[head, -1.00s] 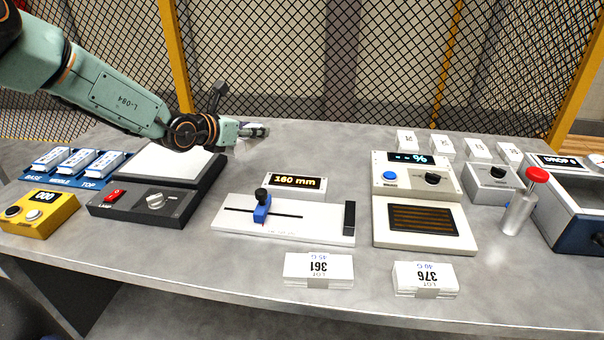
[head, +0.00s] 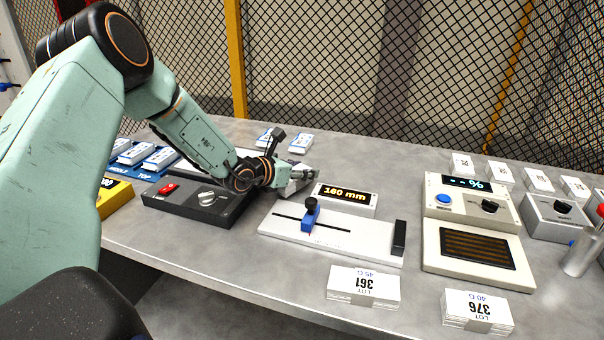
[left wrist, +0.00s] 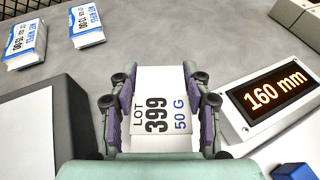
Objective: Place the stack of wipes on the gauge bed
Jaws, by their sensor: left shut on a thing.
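My left gripper (head: 302,174) is shut on a white stack of wipes, whose label reads LOT 399, 50 G, in the left wrist view (left wrist: 160,105). The fingers grip its two sides. In the head view the stack is mostly hidden by the gripper, above the table left of the 160 mm display (head: 345,196). The gauge bed (head: 360,246) is a pale plate with a long slot, a blue slider (head: 310,218) near its left part and a black end block (head: 399,238) at its right. The bed is empty apart from these. My right gripper is out of view.
A dark grey device (head: 180,204) with a red switch stands left of the gauge. Stacks LOT 361 (head: 363,287) and LOT 376 (head: 477,312) lie in front. A moisture-type meter (head: 470,204) with a dark grille is at right. Two blue-white packs (head: 300,144) lie behind the gripper.

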